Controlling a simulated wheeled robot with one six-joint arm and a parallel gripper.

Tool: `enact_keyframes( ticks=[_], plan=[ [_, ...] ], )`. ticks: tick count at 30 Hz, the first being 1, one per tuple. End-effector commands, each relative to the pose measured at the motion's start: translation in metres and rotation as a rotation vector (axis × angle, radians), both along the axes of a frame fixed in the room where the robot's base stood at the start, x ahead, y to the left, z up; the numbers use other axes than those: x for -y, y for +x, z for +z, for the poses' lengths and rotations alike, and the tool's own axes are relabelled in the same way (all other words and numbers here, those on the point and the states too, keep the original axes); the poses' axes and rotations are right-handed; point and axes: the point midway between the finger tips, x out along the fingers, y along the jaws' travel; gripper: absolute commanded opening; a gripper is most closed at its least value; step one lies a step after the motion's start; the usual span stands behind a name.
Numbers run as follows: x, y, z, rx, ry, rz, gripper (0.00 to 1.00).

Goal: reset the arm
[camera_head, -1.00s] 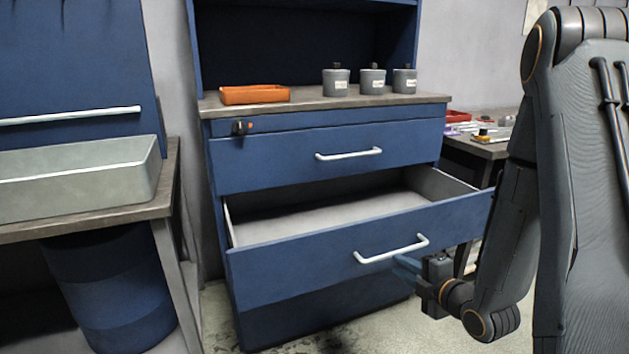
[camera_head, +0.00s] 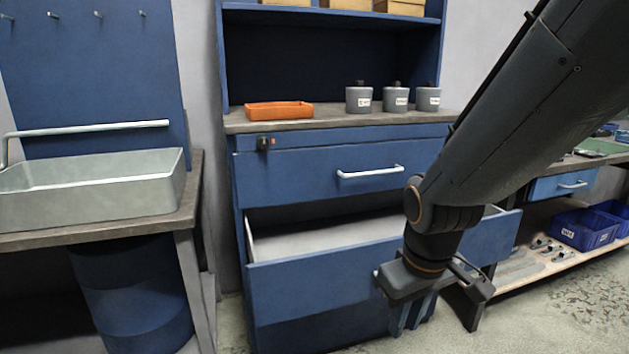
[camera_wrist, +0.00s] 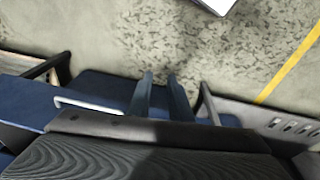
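My gripper (camera_head: 411,327) hangs in front of the pulled-out lower drawer (camera_head: 310,285) of the blue cabinet, fingers pointing down. In the wrist view its two fingers (camera_wrist: 161,78) stand apart with bare floor between their tips, and nothing is held. My arm comes in from the upper right and hides the right part of the open drawer and its handle. A pale handle (camera_wrist: 90,104) shows beside the fingers in the wrist view. The upper drawer (camera_head: 300,172) is shut.
An orange tray (camera_head: 280,111) and three grey lidded pots (camera_head: 396,98) stand on the cabinet top. A metal basin (camera_head: 90,190) sits on the left bench above a dark blue bin (camera_head: 130,300). Blue crates (camera_head: 585,230) are on a low shelf at right. Floor is open at lower right.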

Motion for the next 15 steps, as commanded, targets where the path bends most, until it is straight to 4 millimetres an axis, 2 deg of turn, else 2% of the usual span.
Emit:
enact_keyframes(
  ticks=[10, 15],
  plan=[
    [-0.036, -0.076, 0.032, -0.192, 0.070, -0.201, 0.18],
    [-0.027, -0.076, 0.043, -0.197, 0.065, -0.231, 0.18]
  ],
)
